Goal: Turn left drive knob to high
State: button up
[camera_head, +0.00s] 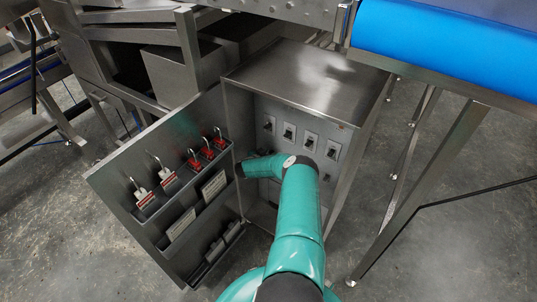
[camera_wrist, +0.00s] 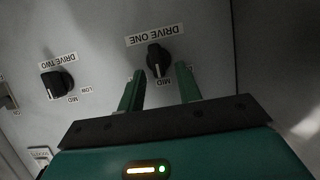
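In the head view my arm reaches into the open cabinet (camera_head: 300,78); the gripper's fingers and drive knobs are not clear there.
The cabinet door (camera_head: 130,180) stands open on the left, holding red and white padlocks and tags. Several switches (camera_head: 289,132) line the back panel. A blue conveyor (camera_head: 440,40) and its metal legs stand at the right. Grey floor (camera_head: 450,240) is clear at lower right.

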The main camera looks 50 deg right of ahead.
grip_shut()
jog(key=shift+r+m+t, duration=0.1)
jog(key=shift+m+t, duration=0.2)
jog(key=m+t, duration=0.1)
jog(key=s+m, duration=0.1)
jog(key=shift+f+m+t, duration=0.2)
jog(key=shift+m+t, duration=0.1)
jog(key=shift+t, duration=0.1)
jog(key=m, duration=0.1)
jog(key=m+t, duration=0.2)
jog(key=shift+s+f+m, duration=0.3)
jog(key=shift+s, duration=0.1)
dwell(0.3)
grip_release()
